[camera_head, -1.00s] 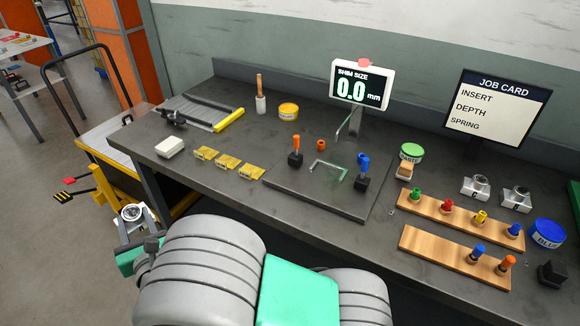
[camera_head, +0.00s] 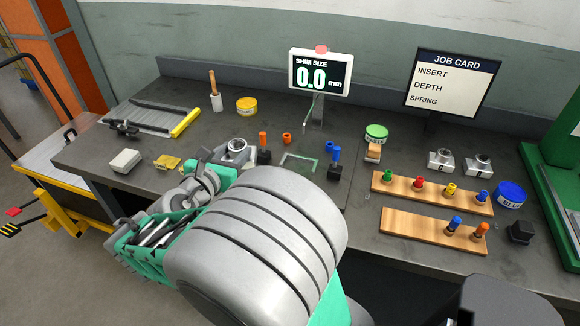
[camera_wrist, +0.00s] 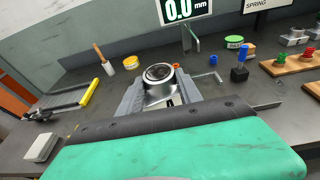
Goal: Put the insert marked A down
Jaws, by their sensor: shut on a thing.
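My gripper (camera_wrist: 160,95) is shut on a silver insert (camera_wrist: 159,74), a metal block with a round dark-centred bore. Part of a white label shows between the fingers in the wrist view; its letter cannot be read. In the head view the insert (camera_head: 236,147) is over the bench, left of the orange-handled pin (camera_head: 263,146). Whether it touches the bench cannot be told. Two similar inserts, a left one (camera_head: 440,160) and a right one (camera_head: 478,165), stand at the right of the bench.
Wooden pin racks (camera_head: 400,222) are at right. My arm hides the bench's front middle.

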